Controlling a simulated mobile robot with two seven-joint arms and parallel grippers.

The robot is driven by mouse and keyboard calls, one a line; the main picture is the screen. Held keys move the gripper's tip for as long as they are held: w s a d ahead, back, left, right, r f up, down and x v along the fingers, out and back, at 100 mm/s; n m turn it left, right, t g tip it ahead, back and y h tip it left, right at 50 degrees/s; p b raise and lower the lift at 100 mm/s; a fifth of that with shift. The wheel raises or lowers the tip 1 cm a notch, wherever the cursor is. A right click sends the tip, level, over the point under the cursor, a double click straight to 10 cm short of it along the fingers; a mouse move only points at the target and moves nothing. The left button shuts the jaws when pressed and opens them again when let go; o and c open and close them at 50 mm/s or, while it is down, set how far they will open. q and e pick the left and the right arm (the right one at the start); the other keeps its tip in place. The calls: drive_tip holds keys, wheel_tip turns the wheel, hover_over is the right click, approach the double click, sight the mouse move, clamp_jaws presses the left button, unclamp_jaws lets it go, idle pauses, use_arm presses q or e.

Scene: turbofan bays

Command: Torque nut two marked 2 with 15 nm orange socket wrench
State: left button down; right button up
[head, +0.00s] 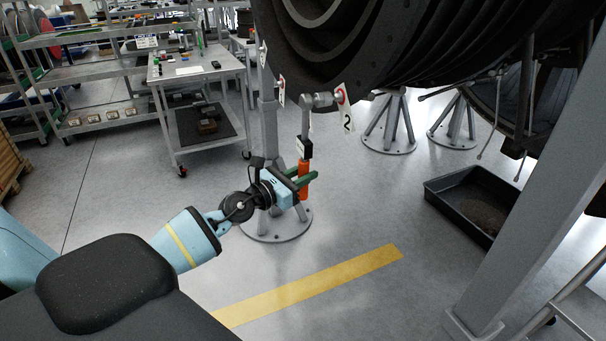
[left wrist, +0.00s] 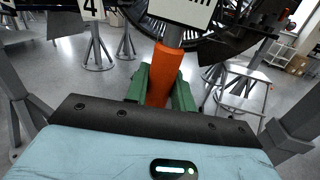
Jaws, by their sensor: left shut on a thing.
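My left gripper (head: 303,183) is shut on the orange handle of the socket wrench (head: 303,175). The wrench stands upright, with a black and white block above the handle and a grey shaft reaching up to its head. The head is at the nut (head: 322,99) beside the tag marked 2 (head: 345,107), under the engine; I cannot tell how fully it sits on it. In the left wrist view the green fingers of my left gripper (left wrist: 160,88) stand on both sides of the orange handle (left wrist: 164,75). My right gripper is not in view.
The dark turbofan casing (head: 400,45) hangs above. A grey stand (head: 268,120) is just behind the wrench. A black tray (head: 470,205) lies on the floor at right, near a grey post (head: 535,215). A tool cart (head: 200,75) stands back left. The floor around the yellow stripe (head: 320,285) is clear.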

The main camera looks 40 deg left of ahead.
use_arm(q)
drive_tip(key=shift+w+d+r, duration=0.1)
drive_tip(key=shift+w+d, duration=0.2)
drive_tip(key=shift+w, duration=0.25)
drive_tip(key=shift+w+d+r, duration=0.1)
drive_tip(key=shift+w+d, duration=0.2)
drive_tip(key=shift+w, duration=0.2)
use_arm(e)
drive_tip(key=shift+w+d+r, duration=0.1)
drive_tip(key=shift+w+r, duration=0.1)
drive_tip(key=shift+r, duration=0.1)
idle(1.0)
use_arm(q)
drive_tip(key=shift+f, duration=0.1)
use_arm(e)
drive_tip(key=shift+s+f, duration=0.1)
use_arm(q)
drive_tip(key=shift+w+a+m+b, duration=0.3)
drive_tip(key=shift+a+b, duration=0.15)
drive_tip(key=shift+b, duration=0.2)
drive_tip(key=shift+w+a+m+b, duration=0.2)
drive_tip(key=shift+a+m+b, duration=0.1)
drive_tip(key=shift+a+b, duration=0.25)
drive_tip(key=shift+d, duration=0.1)
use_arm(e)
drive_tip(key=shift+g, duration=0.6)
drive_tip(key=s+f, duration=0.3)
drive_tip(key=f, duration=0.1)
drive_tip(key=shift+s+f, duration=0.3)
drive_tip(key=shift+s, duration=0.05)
